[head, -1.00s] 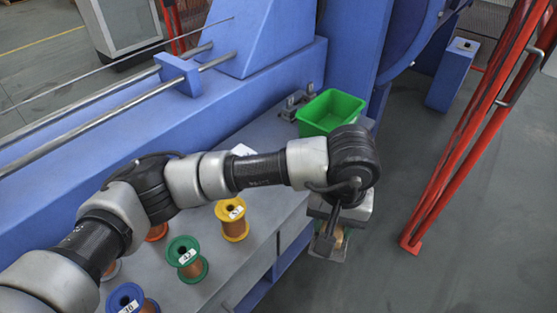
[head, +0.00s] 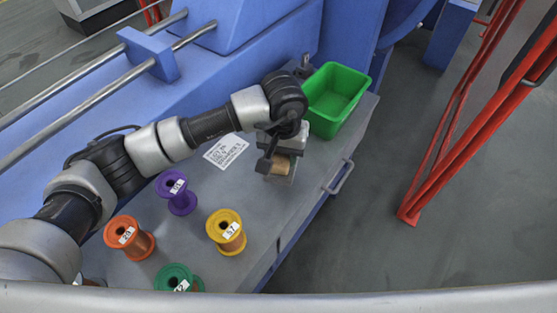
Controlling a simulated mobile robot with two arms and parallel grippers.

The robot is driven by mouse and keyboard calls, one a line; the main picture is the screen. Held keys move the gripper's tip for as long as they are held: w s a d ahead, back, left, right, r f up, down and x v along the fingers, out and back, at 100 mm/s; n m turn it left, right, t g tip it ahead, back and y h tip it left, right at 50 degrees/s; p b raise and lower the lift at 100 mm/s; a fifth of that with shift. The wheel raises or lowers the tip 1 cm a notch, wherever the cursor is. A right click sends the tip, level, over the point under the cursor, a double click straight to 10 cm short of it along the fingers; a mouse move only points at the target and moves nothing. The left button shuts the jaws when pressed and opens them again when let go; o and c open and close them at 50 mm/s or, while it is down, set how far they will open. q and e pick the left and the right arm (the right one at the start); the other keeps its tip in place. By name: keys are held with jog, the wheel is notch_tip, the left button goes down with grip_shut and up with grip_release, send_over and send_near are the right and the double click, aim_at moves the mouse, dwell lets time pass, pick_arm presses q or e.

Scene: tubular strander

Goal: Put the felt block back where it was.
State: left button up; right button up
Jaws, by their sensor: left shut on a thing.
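My left gripper (head: 275,157) is above the right part of the grey bench, near the green bin. It is shut on a small tan block, which I take to be the felt block (head: 281,166). A grey piece shows around and below the block; I cannot tell whether it is part of the gripper or lies on the bench. The gripper hides part of the block, and I cannot tell whether the block touches the bench top. My right gripper is not in view.
A green bin (head: 338,92) stands just behind and right of the gripper. A printed sheet (head: 226,150) lies to the left. Orange (head: 128,238), purple (head: 177,192), yellow (head: 226,232) and green (head: 178,279) spools stand on the bench (head: 215,190). A red frame (head: 470,125) stands at right.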

pick_arm(q)
jog(key=shift+w+a+f, duration=0.35)
jog(key=shift+w+f, duration=0.05)
jog(key=shift+f, duration=0.05)
notch_tip(320, 180, down, 3)
jog(key=shift+f, duration=0.4)
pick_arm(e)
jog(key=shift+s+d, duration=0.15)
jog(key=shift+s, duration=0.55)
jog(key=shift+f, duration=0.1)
